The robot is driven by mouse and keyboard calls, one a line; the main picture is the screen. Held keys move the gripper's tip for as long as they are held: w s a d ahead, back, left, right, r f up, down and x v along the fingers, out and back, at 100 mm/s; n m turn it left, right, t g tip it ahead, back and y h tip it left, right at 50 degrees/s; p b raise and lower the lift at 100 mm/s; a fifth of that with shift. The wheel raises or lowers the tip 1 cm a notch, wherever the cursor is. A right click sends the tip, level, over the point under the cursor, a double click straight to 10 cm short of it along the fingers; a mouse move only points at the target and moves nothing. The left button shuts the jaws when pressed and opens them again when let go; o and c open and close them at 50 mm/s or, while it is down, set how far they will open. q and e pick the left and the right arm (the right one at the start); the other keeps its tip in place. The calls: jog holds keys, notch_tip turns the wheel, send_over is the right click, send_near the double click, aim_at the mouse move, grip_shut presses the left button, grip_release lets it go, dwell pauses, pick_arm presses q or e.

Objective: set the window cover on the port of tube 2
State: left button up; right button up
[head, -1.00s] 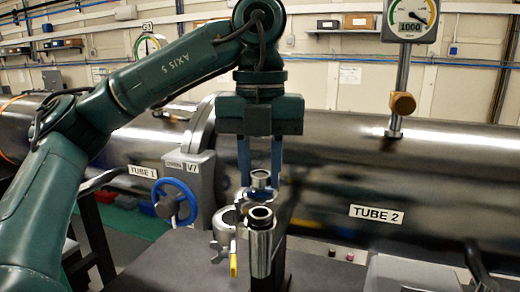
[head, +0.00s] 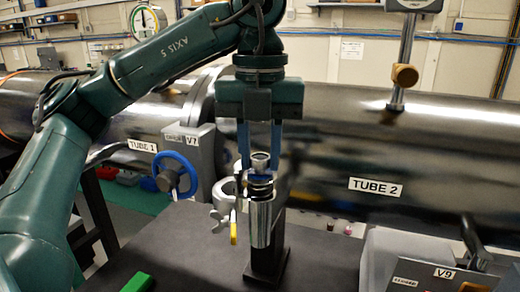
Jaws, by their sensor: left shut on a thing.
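My left gripper (head: 260,146) points down with its blue fingers shut on a small silvery round piece (head: 260,161), which looks like the window cover. Directly below is an upright metal port (head: 261,220) with a dark open rim, on a black post in front of tube 2 (head: 440,160). The cover is just above the rim; whether they touch is hard to tell. An open-looking clamp (head: 221,211) with a yellow tab hangs at the port's left side. My right gripper is not in view.
Tube 1 (head: 125,125) and the grey V7 valve with its blue handwheel (head: 176,174) stand to the left. A gauge stem with a brass knob (head: 404,76) rises from tube 2. A grey V9 box (head: 430,255) is at lower right. A green block (head: 138,282) lies on the dark bench.

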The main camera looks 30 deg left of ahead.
pick_arm(q)
jog(key=shift+f+b, duration=0.4)
jog(key=shift+f, duration=0.15)
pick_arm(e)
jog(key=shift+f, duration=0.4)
pick_arm(q)
jog(key=o, duration=1.1)
jog(key=shift+r, duration=0.3)
notch_tip(320, 180, up, 3)
jog(key=shift+f+p, duration=0.1)
jog(key=shift+p, duration=0.4)
jog(key=shift+r, duration=4.9)
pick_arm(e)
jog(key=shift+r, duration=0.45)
